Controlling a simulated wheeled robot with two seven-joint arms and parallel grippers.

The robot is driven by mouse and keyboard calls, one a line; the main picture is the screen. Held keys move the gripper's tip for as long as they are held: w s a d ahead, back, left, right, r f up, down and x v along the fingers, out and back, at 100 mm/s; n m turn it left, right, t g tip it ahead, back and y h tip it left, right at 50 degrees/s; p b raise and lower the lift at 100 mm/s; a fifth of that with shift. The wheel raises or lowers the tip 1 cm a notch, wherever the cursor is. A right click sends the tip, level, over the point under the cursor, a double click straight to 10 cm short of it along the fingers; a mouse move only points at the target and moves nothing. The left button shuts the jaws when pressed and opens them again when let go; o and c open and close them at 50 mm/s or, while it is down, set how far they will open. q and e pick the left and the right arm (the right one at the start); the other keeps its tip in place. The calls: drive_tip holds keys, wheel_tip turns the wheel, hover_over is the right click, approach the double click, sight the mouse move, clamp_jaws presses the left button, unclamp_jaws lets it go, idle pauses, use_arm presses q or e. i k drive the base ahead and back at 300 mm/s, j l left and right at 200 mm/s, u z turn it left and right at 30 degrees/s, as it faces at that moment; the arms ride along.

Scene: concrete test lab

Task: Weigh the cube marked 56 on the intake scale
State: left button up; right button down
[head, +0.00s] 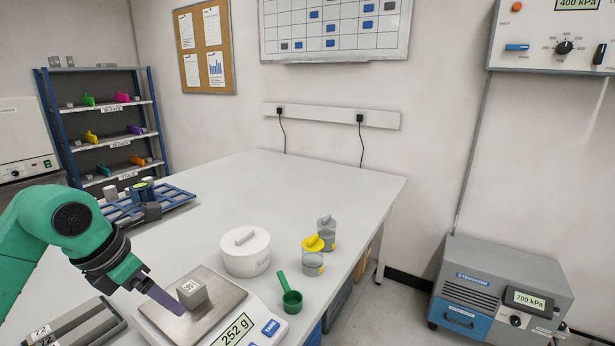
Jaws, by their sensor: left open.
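A grey cube (191,293) sits on the metal pan of the intake scale (226,288). Its front face carries a dark mark that is too small to read surely. The scale's display reads 252 g. My left gripper (167,300) is open, low over the left part of the pan, with its purple-grey fingers just left of the cube. I cannot tell whether a finger touches the cube. My right gripper is out of view.
A grey holder (75,325) with marked blocks lies at the lower left. A blue rack (175,197) is behind. The table's middle is clear.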

sight(193, 292)
drive_tip(key=k+l, duration=0.9)
drive_tip(key=k, duration=0.1)
